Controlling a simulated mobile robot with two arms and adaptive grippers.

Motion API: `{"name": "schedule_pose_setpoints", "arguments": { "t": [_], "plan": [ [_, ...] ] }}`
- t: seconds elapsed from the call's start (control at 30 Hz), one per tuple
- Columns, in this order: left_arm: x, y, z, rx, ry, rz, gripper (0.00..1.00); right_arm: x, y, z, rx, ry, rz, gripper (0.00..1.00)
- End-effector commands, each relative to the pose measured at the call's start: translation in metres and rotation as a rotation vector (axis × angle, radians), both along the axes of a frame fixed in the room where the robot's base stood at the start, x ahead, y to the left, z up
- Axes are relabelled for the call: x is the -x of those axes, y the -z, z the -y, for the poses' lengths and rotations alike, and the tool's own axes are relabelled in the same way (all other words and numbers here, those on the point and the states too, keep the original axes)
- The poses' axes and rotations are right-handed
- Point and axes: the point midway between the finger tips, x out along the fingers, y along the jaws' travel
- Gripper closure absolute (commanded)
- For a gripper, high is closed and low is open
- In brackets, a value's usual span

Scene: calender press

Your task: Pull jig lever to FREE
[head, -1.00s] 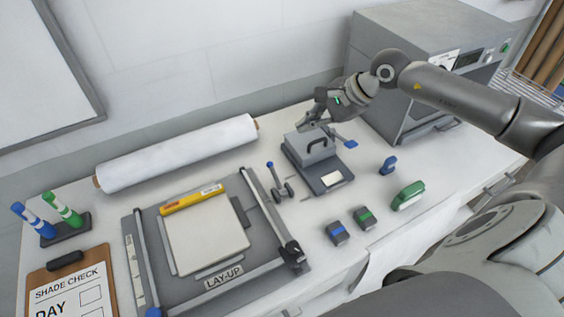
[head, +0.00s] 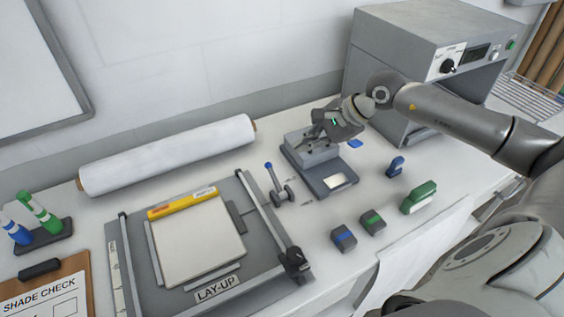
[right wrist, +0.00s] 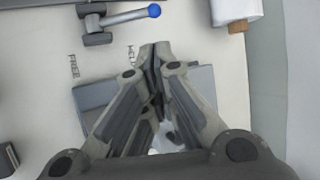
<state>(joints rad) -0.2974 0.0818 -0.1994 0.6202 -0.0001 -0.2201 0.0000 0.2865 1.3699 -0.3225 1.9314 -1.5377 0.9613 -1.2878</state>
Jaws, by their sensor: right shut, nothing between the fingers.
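The jig lever (head: 276,182) is a short grey arm with a blue ball knob on a grey pivot, right of the lay-up board in the head view. It also shows at the top of the right wrist view (right wrist: 125,18), its blue knob on the HOLD label's side, away from FREE. The FREE label (right wrist: 73,66) and HOLD label (right wrist: 131,55) are printed on the table. My right gripper (head: 306,146) is shut and empty, over the grey block device, apart from the lever. It partly hides the device; contact cannot be told. My left gripper is not in view.
The grey block device (head: 337,181) stands right of the lever. The lay-up board (head: 130,250) lies left, a white roll (head: 170,153) behind. Two small blocks, a blue clip (head: 396,167) and a green-topped object (head: 420,196) are at right. A grey oven-like machine (head: 420,50) stands behind.

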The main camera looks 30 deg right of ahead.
Motion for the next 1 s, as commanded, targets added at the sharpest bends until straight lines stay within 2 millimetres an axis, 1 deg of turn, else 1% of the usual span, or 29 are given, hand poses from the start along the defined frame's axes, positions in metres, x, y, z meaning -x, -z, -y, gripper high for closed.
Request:
{"name": "schedule_pose_setpoints", "arguments": {
  "t": [0.23,0.37,0.53,0.8,1.0],
  "plan": [
    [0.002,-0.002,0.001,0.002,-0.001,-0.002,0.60,-0.001,0.001,-0.001,-0.001,0.000,0.000,1.00],
    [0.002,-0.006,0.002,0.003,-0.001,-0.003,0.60,-0.005,0.007,-0.005,-0.004,0.001,-0.001,1.00],
    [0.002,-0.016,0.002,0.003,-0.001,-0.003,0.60,-0.015,0.021,-0.014,-0.006,0.001,0.000,1.00],
    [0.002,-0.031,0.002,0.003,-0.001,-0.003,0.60,-0.034,0.052,-0.030,-0.005,0.000,-0.001,1.00],
    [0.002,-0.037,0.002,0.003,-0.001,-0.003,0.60,-0.044,0.070,-0.038,-0.002,0.001,-0.001,1.00]
  ]
}}
